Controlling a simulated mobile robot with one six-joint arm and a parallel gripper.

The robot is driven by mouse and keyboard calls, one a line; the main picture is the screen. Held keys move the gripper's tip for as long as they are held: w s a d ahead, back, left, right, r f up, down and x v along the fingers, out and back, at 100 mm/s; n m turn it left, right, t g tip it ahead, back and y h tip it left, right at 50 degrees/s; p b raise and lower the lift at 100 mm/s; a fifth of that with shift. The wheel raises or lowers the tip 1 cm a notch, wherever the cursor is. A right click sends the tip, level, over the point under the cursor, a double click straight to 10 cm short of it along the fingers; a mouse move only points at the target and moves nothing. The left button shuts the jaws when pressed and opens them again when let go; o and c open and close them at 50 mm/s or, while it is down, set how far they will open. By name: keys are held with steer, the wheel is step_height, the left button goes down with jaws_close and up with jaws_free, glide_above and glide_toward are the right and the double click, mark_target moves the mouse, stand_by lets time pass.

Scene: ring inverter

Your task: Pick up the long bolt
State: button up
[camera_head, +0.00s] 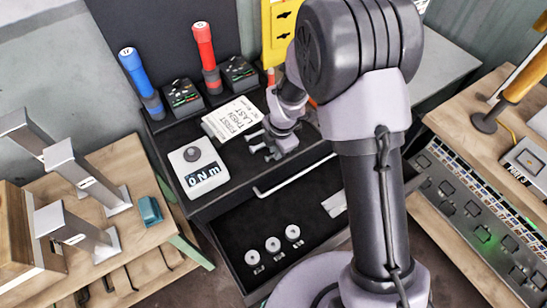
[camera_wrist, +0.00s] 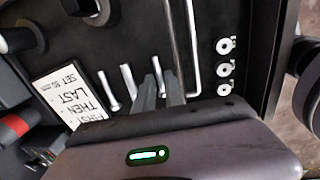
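Several silver bolts lie on the black worktop (camera_head: 222,195). In the wrist view one bolt (camera_wrist: 107,90) is at the left, a second bolt (camera_wrist: 127,78) is beside it, and a third bolt (camera_wrist: 158,72) shows between my fingers. Their lower ends are partly hidden by my gripper, so I cannot tell which is longest. My gripper (camera_wrist: 160,82) is open, with its two dark fingers apart on either side of the third bolt; contact cannot be seen. In the head view my gripper (camera_head: 275,145) is low over the worktop by the bolts, which are mostly hidden.
A white card reading "FIRST THEN LAST" (camera_head: 233,119) and a "0 Nm" device (camera_head: 199,169) lie nearby. Red (camera_head: 206,58) and blue (camera_head: 142,83) tools stand behind. An open drawer (camera_head: 235,240) with white rings (camera_head: 273,244) is in front, with a bar handle (camera_head: 290,177).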

steer(key=shift+w+f, duration=0.1)
steer(key=shift+f, duration=0.4)
steer(key=shift+r, duration=0.15)
jaws_close()
